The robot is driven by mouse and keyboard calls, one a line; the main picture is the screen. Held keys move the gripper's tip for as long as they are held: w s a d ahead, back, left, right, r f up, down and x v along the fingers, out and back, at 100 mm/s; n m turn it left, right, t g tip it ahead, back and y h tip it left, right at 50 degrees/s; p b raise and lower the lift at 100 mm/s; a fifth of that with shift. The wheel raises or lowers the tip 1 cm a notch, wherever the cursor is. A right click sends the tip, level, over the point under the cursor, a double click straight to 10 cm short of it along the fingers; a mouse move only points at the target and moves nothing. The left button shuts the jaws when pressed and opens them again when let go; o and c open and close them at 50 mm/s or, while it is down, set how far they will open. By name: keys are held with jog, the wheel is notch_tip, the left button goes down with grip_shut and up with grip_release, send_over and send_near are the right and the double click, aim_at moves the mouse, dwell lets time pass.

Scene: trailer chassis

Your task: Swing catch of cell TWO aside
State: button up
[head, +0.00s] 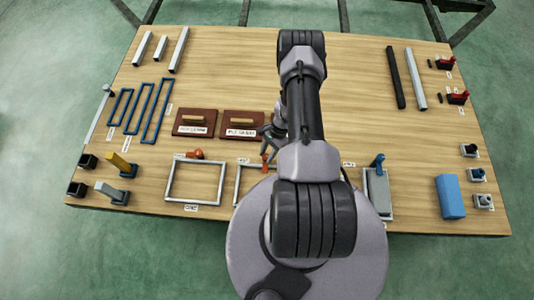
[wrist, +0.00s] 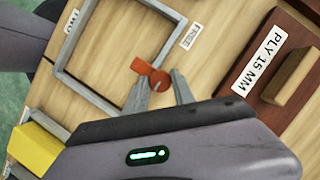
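Cell TWO is a grey metal frame (wrist: 92,87) with a label marked TWO (wrist: 71,20); in the head view its frame (head: 237,186) is partly hidden by my arm. Its orange catch (wrist: 142,67) has a rounded end and appears to lie across the frame's rim in the wrist view; it is a small orange spot in the head view (head: 266,161). My gripper (wrist: 161,76) is open, its two fingers apart on either side of the catch's rounded end. Whether they touch it cannot be told. In the head view my gripper (head: 272,141) is small beside my arm.
A FREE label (wrist: 191,35) lies beside the frame. A brown PLY 15 MM board (wrist: 250,73) with a wooden handle is close to the right. Cell ONE's frame (head: 168,181) stands left, and another cell with a blue catch (head: 378,161) stands right. The upper right table middle is clear.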

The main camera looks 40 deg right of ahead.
grip_shut()
jog(key=m, duration=0.2)
jog(key=m+t+p, duration=0.1)
jog(key=m, duration=0.1)
jog(key=shift+s+r+h, duration=0.15)
jog(key=shift+h, duration=0.15)
jog(key=m+t+p, duration=0.1)
jog(key=m+p, duration=0.1)
jog(key=m+h+p, duration=0.1)
jog(key=m+p, duration=0.1)
jog(key=shift+s+a+r+m+t, duration=0.1)
jog(key=shift+a+m+t, duration=0.05)
jog(key=shift+m+t, duration=0.2)
jog(key=m+t+h+p, duration=0.1)
jog(key=m+p, duration=0.3)
jog(key=shift+a, duration=0.1)
jog(key=m+h+p, duration=0.1)
jog(key=m, duration=0.1)
jog(key=m+h, duration=0.1)
jog(key=m, duration=0.2)
jog(key=shift+a+f+t+p, duration=0.1)
jog(key=shift+f+t+p, duration=0.15)
jog(key=shift+p, duration=0.15)
